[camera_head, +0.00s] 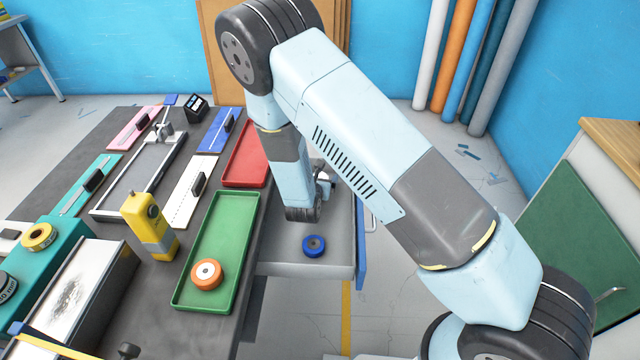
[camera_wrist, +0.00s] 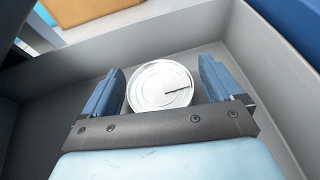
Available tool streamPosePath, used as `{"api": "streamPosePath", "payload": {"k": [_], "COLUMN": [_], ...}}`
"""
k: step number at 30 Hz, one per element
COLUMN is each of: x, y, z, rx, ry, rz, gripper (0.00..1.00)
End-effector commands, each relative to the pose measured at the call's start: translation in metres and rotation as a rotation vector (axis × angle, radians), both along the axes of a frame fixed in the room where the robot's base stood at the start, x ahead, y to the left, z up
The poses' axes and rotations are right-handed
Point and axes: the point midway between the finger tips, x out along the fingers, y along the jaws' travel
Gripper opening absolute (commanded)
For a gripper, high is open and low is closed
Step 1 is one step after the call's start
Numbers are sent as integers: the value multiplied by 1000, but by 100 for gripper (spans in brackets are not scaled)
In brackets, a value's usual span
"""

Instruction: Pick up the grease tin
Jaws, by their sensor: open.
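A round silver tin (camera_wrist: 160,86), which I take for the grease tin, lies in the grey drawer (camera_wrist: 60,92) in the wrist view. It has a ringed lid with a thin dark line on it. My gripper (camera_wrist: 162,80) is open, with one blue finger on each side of the tin and gaps showing between. I cannot tell how far the fingertips are above the drawer floor. In the head view my arm hides the tin and most of the gripper over the open drawer (camera_head: 290,262).
A blue tape roll (camera_head: 314,246) lies nearer the front of the drawer. The drawer walls stand close around my gripper. The bench left of it holds a green tray (camera_head: 222,225) with an orange roll (camera_head: 207,274), a red tray (camera_head: 245,158) and a yellow tool (camera_head: 150,225).

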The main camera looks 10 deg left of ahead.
Motion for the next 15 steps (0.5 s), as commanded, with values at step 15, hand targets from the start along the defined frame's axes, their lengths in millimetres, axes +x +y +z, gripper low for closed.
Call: {"api": "streamPosePath", "payload": {"k": [15], "x": [9], "y": [-1], "z": [-4], "rx": [0], "ry": [1], "rz": [0], "gripper": [75]}}
